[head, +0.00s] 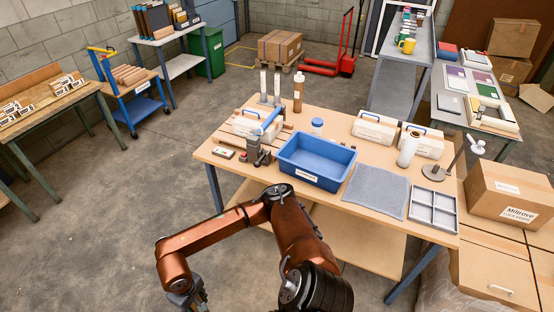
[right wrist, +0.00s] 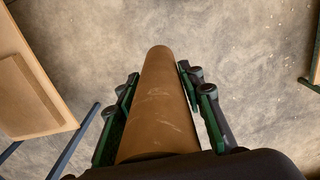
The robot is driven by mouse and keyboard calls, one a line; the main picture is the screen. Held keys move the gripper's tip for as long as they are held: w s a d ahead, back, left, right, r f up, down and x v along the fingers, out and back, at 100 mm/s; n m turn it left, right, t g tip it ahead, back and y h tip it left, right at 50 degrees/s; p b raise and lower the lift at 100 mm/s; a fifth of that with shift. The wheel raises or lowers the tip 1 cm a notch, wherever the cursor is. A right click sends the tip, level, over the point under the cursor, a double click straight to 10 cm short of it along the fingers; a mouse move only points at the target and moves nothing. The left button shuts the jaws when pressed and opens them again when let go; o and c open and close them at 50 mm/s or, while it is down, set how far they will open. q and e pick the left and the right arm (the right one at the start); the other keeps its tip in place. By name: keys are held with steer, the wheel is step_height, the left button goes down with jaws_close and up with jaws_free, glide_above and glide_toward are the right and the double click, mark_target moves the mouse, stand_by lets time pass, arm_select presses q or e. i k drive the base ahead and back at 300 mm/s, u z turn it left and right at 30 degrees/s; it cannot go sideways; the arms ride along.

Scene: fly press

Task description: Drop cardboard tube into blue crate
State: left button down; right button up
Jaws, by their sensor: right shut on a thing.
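The cardboard tube (right wrist: 160,105) is a plain brown cylinder, seen lengthwise in the right wrist view. My right gripper (right wrist: 155,110) is shut on it, with a green-edged finger along each side and bare floor beyond. In the head view my right gripper (head: 187,297) hangs at the bottom edge, left of the workbench and well away from the crate; the tube cannot be made out there. The blue crate (head: 309,177) stands on the workbench, open at the top and empty, with a white label on its front. My left gripper is not in view.
The workbench (head: 365,228) also holds a grey mat (head: 377,190), a divided grey tray (head: 432,208), white cases (head: 374,129) and a small press (head: 256,150) left of the crate. Brown rolls (head: 130,76) lie on a blue cart. Floor left of the bench is clear.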

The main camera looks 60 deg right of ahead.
mark_target(319, 169)
steer(key=z, duration=0.5)
steer(key=i, duration=0.85)
steer(key=z, duration=0.9)
